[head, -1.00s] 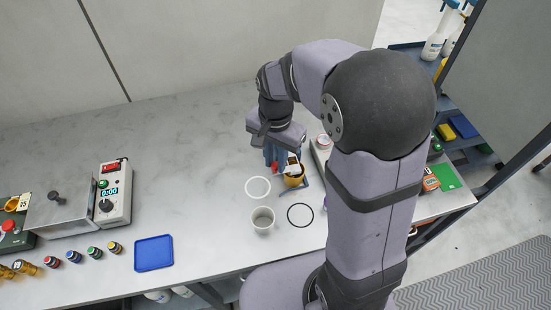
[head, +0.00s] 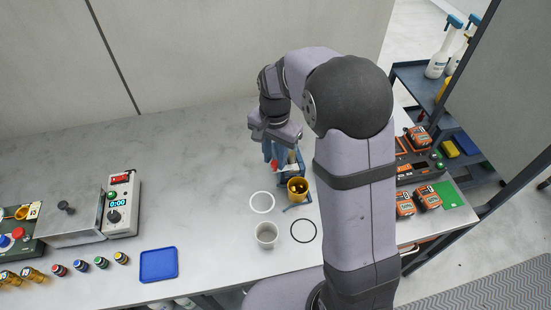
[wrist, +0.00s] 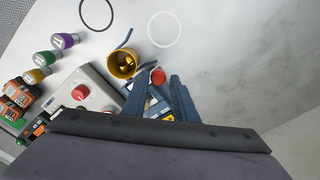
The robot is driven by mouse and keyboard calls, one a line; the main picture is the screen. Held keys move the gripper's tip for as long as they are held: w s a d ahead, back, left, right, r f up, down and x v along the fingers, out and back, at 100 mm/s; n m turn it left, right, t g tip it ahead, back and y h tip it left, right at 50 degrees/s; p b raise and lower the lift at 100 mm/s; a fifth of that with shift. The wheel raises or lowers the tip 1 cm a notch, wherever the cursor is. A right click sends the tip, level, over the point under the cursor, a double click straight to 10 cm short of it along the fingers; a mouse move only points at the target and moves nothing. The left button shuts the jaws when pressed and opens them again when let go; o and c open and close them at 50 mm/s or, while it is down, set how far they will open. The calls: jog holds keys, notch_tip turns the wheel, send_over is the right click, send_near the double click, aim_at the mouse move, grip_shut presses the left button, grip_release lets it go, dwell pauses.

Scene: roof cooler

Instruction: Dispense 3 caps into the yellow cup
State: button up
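The yellow cup (head: 298,188) stands on the bench at a blue bracket, just right of and below my gripper (head: 275,160). In the wrist view the cup (wrist: 121,65) shows gold-brown pieces inside; I cannot count them. A device with a red round knob (wrist: 158,76) and a pale label is beside the cup, partly hidden by my fingers. My gripper (wrist: 160,92) has its two blue fingers apart, one on each side of this device. Whether they touch it is unclear.
A grey-white cup (head: 266,235) stands near a white ring (head: 262,202) and a black ring (head: 303,230) on the bench. A blue tray (head: 159,264), several small bottles and a timer box (head: 122,203) are left. A red button box (wrist: 82,92) is beside the cup.

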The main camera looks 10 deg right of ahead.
jog(key=shift+o, duration=0.9)
jog(key=shift+w, duration=0.15)
jog(key=shift+r+b, duration=0.85)
jog(key=shift+r, duration=2.8)
jog(key=s+d+f+n, duration=0.1)
jog(key=s+f+n, duration=0.3)
jog(key=s, duration=0.5)
jog(key=s+d+f+n, duration=0.2)
jog(key=s+f+n, duration=0.3)
jog(key=s, duration=0.5)
jog(key=shift+s, duration=0.15)
